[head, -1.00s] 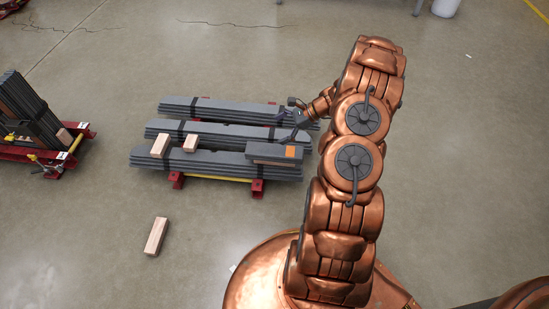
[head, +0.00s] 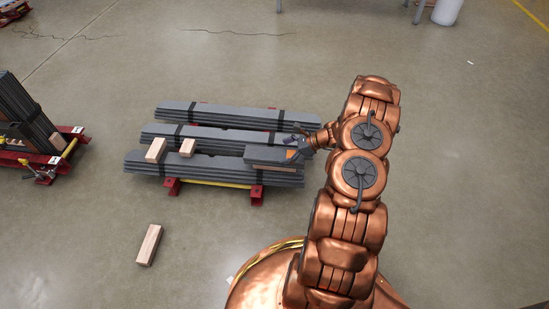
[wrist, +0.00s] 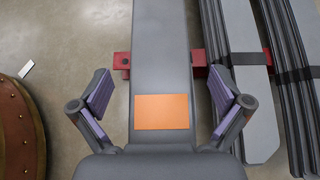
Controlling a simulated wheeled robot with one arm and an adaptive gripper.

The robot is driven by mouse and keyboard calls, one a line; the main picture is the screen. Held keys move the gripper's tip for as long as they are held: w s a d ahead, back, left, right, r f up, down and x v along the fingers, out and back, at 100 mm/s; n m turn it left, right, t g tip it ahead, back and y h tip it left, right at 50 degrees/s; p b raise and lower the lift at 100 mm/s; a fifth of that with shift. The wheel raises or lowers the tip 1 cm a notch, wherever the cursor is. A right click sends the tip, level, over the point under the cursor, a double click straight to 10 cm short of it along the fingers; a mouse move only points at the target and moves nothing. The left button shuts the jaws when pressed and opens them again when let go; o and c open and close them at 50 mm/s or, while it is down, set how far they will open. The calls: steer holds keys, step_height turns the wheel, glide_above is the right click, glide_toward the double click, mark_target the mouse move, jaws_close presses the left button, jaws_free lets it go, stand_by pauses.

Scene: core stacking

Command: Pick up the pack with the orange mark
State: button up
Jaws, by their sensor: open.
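The pack with the orange mark (head: 268,155) is a short grey block lying at the right end of the front grey bundle. In the wrist view the grey pack (wrist: 161,60) runs up the middle, with its orange mark (wrist: 162,111) facing the camera. My gripper (head: 298,148) is at the pack's right end in the head view, partly covering the mark. In the wrist view my gripper (wrist: 161,100) is open, with one purple-padded finger on each side of the pack. Gaps show between both pads and the pack.
Grey bundles, the back one (head: 215,114) among them, lie on a red stand (head: 172,186). Two wooden blocks, one here (head: 156,150), sit left of the pack. Another wooden block (head: 149,245) lies on the floor. A red rack (head: 62,160) stands at left.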

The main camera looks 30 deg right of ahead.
mark_target(274, 155)
steer(key=shift+b+x, duration=0.3)
steer(key=shift+x, duration=0.95)
steer(key=c, duration=1.9)
